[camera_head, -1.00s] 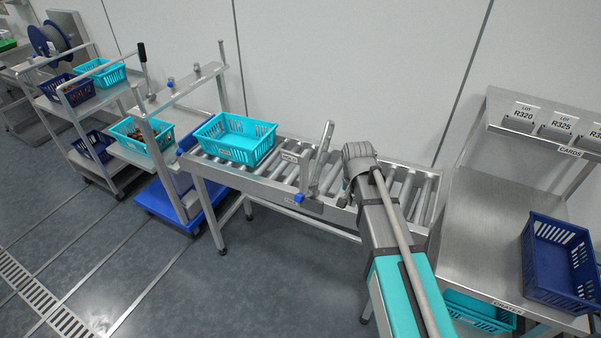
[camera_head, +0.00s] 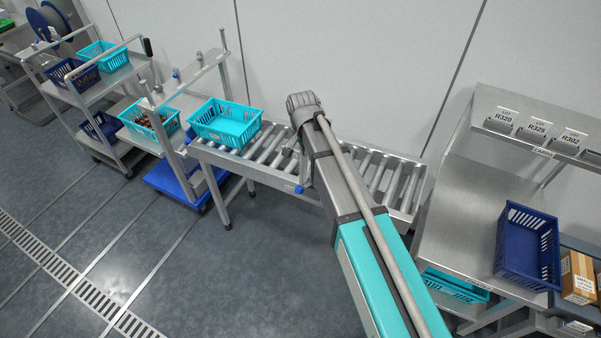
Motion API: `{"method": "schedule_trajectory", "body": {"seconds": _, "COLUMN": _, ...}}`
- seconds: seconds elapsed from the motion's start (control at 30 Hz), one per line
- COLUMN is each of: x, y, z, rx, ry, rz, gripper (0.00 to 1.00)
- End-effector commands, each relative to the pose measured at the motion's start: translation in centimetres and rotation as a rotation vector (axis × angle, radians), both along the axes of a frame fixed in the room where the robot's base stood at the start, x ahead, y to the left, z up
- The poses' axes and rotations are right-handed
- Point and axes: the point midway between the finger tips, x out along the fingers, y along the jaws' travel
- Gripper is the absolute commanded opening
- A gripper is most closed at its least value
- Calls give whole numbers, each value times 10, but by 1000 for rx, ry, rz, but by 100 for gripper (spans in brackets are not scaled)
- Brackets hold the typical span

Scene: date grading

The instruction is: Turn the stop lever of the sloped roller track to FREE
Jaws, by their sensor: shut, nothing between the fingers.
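The sloped roller track (camera_head: 262,184) runs along the wall, with bare rollers at its right part. A blue piece (camera_head: 299,189), possibly the tip of the stop lever, shows at the track's front edge beside my arm. The rest of the lever and its markings are hidden or too small to read, so its setting cannot be told. My arm (camera_head: 340,185) reaches over the middle of the track. My gripper is hidden behind the arm, so its contact with the lever cannot be seen. A turquoise crate (camera_head: 225,140) sits on the track's left end.
A steel table (camera_head: 455,220) with a dark blue crate (camera_head: 508,262) and a card rack (camera_head: 540,152) stands at right. A cardboard box (camera_head: 578,278) is beyond it. Trolleys with crates (camera_head: 100,85) stand at left. The floor at front left is clear.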

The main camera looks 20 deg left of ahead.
Motion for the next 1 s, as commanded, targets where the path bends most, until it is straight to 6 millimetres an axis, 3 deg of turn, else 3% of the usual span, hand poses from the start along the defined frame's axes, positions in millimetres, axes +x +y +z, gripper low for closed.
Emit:
{"method": "schedule_trajectory", "body": {"seconds": 0.57, "x": -1, "y": 4, "z": 1, "rx": 0, "ry": 0, "rz": 0, "gripper": 0}}
{"method": "schedule_trajectory", "body": {"seconds": 1.0, "x": 1, "y": 4, "z": -23, "rx": 0, "ry": 0, "rz": 0, "gripper": 0}}
